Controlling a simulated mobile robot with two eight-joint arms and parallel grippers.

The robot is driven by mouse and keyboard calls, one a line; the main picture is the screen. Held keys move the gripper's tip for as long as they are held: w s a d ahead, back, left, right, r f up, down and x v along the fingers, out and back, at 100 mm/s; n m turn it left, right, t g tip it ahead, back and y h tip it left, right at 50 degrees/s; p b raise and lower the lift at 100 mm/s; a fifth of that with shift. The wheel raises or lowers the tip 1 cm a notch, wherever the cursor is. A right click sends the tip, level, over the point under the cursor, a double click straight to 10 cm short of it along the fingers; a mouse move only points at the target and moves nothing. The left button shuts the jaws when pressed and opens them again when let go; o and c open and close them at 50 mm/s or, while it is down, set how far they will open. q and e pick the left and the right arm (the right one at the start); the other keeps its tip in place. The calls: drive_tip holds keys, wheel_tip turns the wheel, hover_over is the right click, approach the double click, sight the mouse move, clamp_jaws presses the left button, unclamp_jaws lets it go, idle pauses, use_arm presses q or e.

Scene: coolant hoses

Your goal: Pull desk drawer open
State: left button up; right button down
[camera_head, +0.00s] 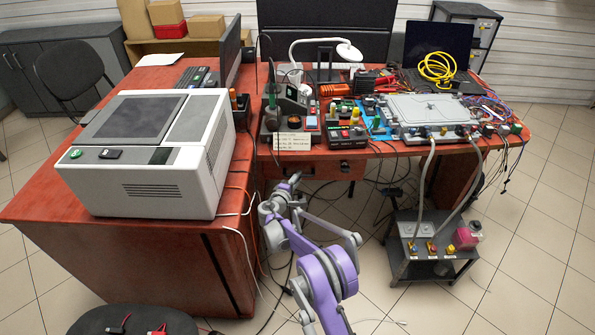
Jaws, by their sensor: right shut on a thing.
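The desk drawer (330,169) is a reddish-brown wooden front under the middle of the red desk (372,150). A small dark round fitting shows on its right part. My right gripper (294,181) is at the left part of the drawer front, at the end of my purple and grey arm. It is shut, with its fingertips at the drawer's handle. The handle itself is too small and covered to make out. I cannot tell from this view how far the drawer stands out. My left gripper is not in view.
A large white machine (150,190) stands on the left desk wing. A metal-lidded box (430,108) with grey hoses stands on the desk's right. The hoses run to a dark cart (430,266) on the floor. Cables hang beside my arm. Tiled floor is open at right.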

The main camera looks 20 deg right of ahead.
drive_tip(key=s+a, duration=0.2)
drive_tip(key=s, duration=0.7)
drive_tip(key=s+a+b, duration=0.1)
drive_tip(key=s+a, duration=0.2)
drive_tip(key=s, duration=0.6)
drive_tip(key=shift+s+a+b, duration=0.25)
drive_tip(key=shift+s+b, duration=0.05)
drive_tip(key=shift+s, duration=0.1)
drive_tip(key=c, duration=0.8)
unclamp_jaws()
drive_tip(key=shift+c, duration=0.2)
drive_tip(key=v, duration=1)
drive_tip(key=shift+s+a, duration=0.25)
